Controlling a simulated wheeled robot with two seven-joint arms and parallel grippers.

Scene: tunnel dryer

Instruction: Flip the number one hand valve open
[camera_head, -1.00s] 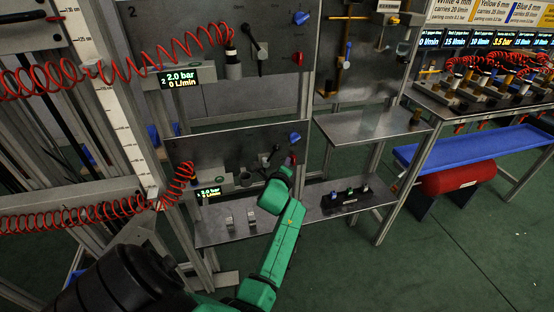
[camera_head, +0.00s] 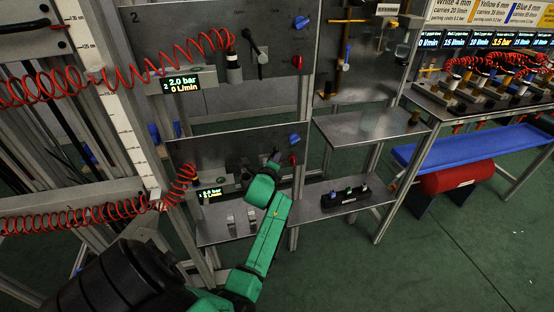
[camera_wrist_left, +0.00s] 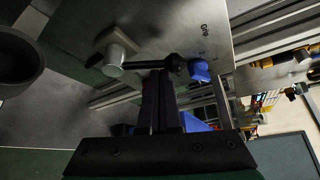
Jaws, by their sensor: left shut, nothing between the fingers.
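The number one hand valve shows in the left wrist view as a black lever (camera_wrist_left: 152,63) on a silver hub (camera_wrist_left: 114,58) on the metal panel. The lever points sideways across the picture, toward a blue knob (camera_wrist_left: 198,71). My left gripper (camera_wrist_left: 160,82) is shut and empty, its dark fingertips right at the lever; I cannot tell whether they touch. In the head view my green left wrist (camera_head: 262,190) is in front of the lower panel (camera_head: 215,155) and hides part of the valve area. My right gripper is not in view.
Beside the lower panel's valve are a blue knob (camera_head: 295,140) and a red knob (camera_head: 293,159). A display (camera_head: 211,193) reads 2.0 bar, 0 L/min. The upper panel, marked 2, carries a similar black lever (camera_head: 256,46). Red coiled hoses (camera_head: 95,208) hang at the left.

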